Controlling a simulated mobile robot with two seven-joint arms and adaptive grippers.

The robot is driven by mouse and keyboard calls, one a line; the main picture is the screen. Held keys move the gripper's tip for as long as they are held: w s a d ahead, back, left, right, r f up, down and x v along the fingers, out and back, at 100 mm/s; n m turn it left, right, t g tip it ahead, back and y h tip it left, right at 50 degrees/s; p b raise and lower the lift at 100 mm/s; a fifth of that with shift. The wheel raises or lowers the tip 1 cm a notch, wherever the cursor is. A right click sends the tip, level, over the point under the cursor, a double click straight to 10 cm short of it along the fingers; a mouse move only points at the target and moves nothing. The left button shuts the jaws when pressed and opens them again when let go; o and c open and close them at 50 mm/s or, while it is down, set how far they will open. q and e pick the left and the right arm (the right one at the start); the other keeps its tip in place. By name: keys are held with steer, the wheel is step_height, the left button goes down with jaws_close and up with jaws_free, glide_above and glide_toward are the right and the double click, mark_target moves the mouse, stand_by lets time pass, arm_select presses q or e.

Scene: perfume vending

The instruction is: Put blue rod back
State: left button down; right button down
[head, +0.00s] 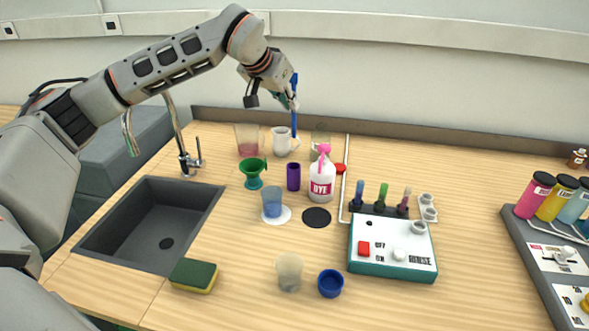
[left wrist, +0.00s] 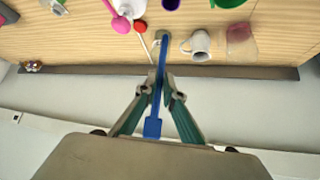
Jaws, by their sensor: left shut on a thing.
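The blue rod (head: 294,122) is held upright at the back of the counter. My left gripper (head: 292,101) is shut on its upper part, with some rod showing above and below the fingers. In the left wrist view the rod (left wrist: 153,124) lies between the two fingertips (left wrist: 160,90). In the head view the rod's lower end overlaps the space between a white mug (head: 281,143) and a cloudy glass (head: 320,136). I cannot tell whether it touches anything. My right gripper is not in view.
A pinkish beaker (head: 247,141), green funnel (head: 253,170), purple cup (head: 293,177) and dye bottle (head: 321,182) crowd this area. A rack (head: 379,210) with several coloured vials stands behind the rinse box (head: 391,262). A sink (head: 152,228) is left.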

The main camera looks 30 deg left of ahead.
arm_select(q)
step_height(320, 180, down, 18)
steer(key=shift+r+b, duration=0.2)
steer(key=shift+b, duration=0.2)
steer(key=shift+s+f, duration=0.1)
steer(key=shift+f, duration=0.05)
steer(key=c, duration=2.2)
jaws_free()
steer(key=shift+o, duration=0.2)
steer(key=v, duration=1.2)
